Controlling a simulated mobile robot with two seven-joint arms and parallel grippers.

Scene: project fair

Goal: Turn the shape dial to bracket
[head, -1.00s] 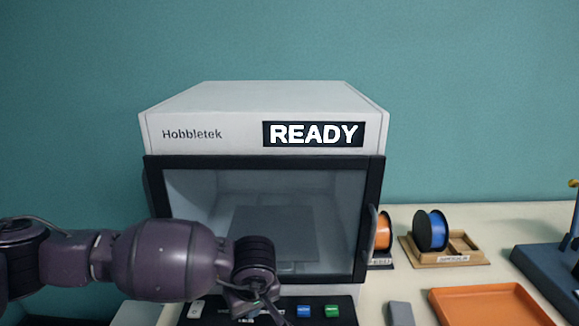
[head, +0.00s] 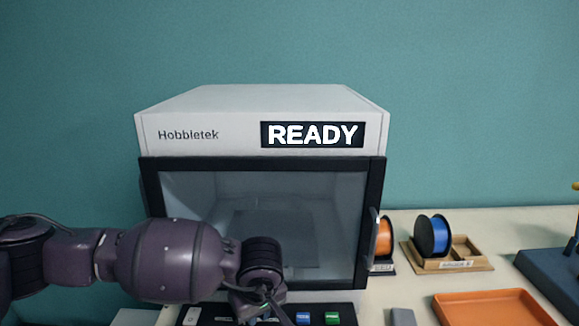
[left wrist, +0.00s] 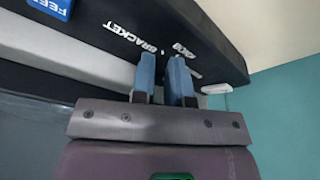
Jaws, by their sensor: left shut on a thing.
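The printer (head: 200,130) is a white box marked Hobbletek, with a READY display (head: 312,134). Its black control panel (left wrist: 215,45) fills the upper part of the left wrist view, with the white word BRACKET and another small label too tilted to read surely. My left gripper (left wrist: 164,80) has its two blue fingers at the panel beside these labels, shut on the shape dial. The dial is hidden between the fingers, so its pointing direction cannot be told. In the head view my left gripper (head: 283,317) is low before the panel. My right gripper is not in view.
A blue button (head: 303,318) and a green button (head: 332,318) are on the panel. The dark-framed door (head: 376,195) is shut. Right of the printer are an orange spool (head: 383,237), a blue spool (head: 440,235) in a wooden holder, and an orange tray (head: 490,308).

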